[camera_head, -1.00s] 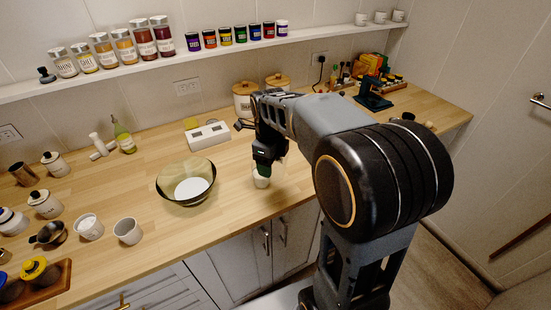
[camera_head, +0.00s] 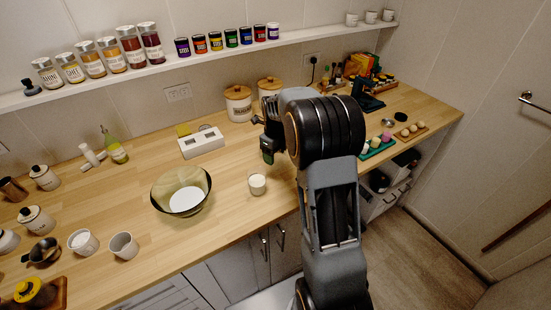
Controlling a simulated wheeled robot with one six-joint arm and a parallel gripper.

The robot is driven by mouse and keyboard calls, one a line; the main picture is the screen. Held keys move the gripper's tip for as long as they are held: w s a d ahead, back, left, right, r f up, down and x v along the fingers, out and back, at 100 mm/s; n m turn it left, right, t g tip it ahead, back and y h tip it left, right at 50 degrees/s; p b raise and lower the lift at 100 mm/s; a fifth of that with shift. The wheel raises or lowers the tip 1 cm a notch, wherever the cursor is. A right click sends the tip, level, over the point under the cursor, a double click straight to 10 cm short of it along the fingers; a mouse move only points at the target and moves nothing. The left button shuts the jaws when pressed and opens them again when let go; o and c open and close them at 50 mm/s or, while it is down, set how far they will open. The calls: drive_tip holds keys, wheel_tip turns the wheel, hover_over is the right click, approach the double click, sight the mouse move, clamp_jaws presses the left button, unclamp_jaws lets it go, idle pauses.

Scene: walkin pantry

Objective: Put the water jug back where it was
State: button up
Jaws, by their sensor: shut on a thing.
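My gripper (camera_head: 268,154) points down above the counter, a little behind and right of a small clear glass with white contents (camera_head: 257,184). It is shut on the water jug, which I can hardly make out. The jug is see-through or hidden behind the gripper and my arm, so its tilt and its height above the counter cannot be told. The small glass stands upright on the wooden counter (camera_head: 225,215), apart from the gripper.
A glass bowl with white contents (camera_head: 182,192) stands left of the gripper. A white scale-like device (camera_head: 201,143) and lidded canisters (camera_head: 238,104) stand behind. Bare counter lies between bowl and small glass.

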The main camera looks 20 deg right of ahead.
drive_tip(key=shift+w+d+f, duration=0.35)
drive_tip(key=shift+w+f, duration=0.1)
drive_tip(key=shift+f, duration=1.75)
drive_tip(key=shift+f, duration=0.1)
drive_tip(key=o, duration=1)
drive_tip(key=shift+o, duration=0.2)
